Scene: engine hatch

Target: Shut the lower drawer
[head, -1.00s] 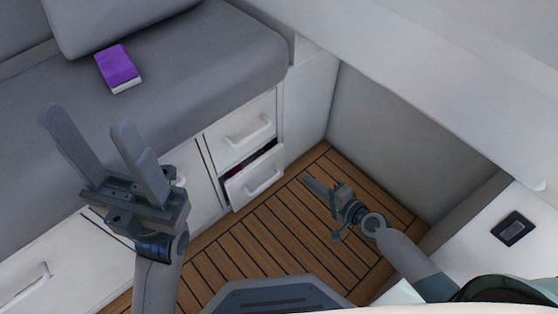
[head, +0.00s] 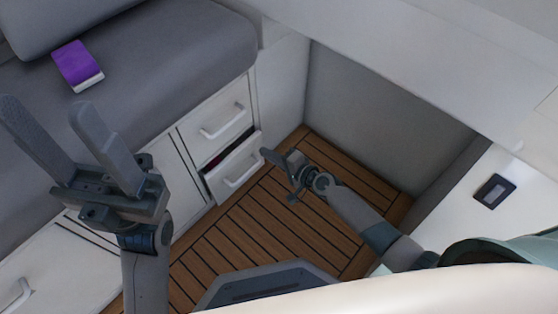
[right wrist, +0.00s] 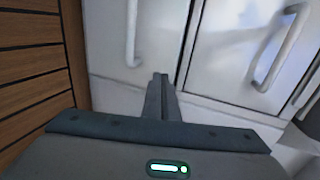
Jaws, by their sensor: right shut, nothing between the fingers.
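The lower drawer (head: 236,170) is white with a bar handle and stands partly open, with a dark gap along its top edge. Its front also shows in the right wrist view (right wrist: 155,40), beside the wooden floor. My right gripper (head: 265,153) is shut and empty, at the drawer front's right end in the head view. In the right wrist view its fingers (right wrist: 161,78) point toward the white drawer fronts; I cannot tell whether they touch. My left gripper (head: 43,102) is open and empty, raised in front of the seat at the left.
The upper drawer (head: 220,120) above looks closed. A purple book (head: 77,64) lies on the grey seat (head: 170,50). A grey wall (head: 380,120) and a white counter (head: 480,215) bound the right side.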

